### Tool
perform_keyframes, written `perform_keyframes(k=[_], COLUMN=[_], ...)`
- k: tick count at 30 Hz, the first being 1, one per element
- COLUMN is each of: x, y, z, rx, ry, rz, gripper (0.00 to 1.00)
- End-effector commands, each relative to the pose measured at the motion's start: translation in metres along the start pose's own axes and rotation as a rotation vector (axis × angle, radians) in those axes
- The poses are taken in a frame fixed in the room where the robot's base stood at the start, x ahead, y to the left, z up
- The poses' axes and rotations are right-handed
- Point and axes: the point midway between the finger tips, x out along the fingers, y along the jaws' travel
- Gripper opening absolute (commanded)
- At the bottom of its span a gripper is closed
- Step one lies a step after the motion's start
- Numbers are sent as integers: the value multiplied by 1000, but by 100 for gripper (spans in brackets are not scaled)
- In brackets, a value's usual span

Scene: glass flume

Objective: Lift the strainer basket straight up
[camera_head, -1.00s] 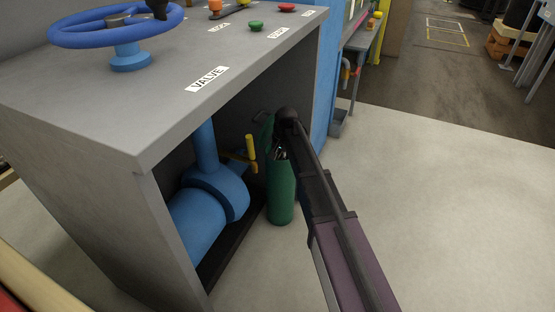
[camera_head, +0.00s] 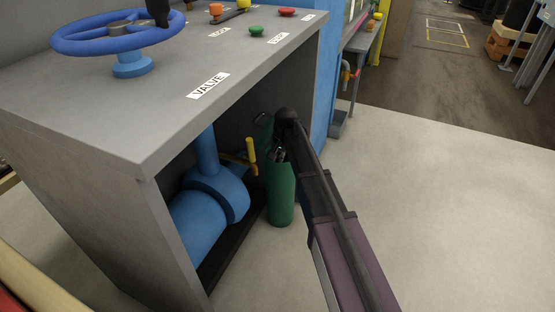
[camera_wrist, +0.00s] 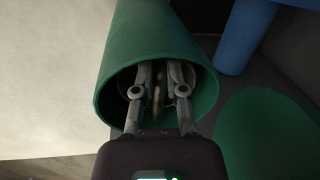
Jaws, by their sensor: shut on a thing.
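The green strainer body (camera_head: 281,196) is an upright, open-topped cylinder beside the grey cabinet. My gripper (camera_head: 280,157) reaches into its mouth from above. In the wrist view, both fingers of my gripper (camera_wrist: 158,82) are inside the green cylinder (camera_wrist: 125,60), closed around a thin, dull brass-coloured upright piece. This looks like the handle of the strainer basket (camera_wrist: 157,88). The rest of the basket is hidden in the dark interior, so I cannot tell how high it sits. A flat green disc, perhaps the lid (camera_wrist: 262,135), is beside the cylinder.
The grey cabinet (camera_head: 90,125) with the blue handwheel (camera_head: 118,32) overhangs the left side. Under it are a blue pipe (camera_head: 205,215) and a yellow lever (camera_head: 251,152). A blue panel (camera_head: 325,80) stands behind. The floor to the right is clear.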

Motion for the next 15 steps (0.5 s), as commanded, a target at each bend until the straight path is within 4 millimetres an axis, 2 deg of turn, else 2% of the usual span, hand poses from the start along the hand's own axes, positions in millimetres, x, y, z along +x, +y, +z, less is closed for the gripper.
perform_keyframes(k=[15], x=[-16], y=[-3], z=[0], rx=[0], ry=[0], rz=[0], gripper=[0])
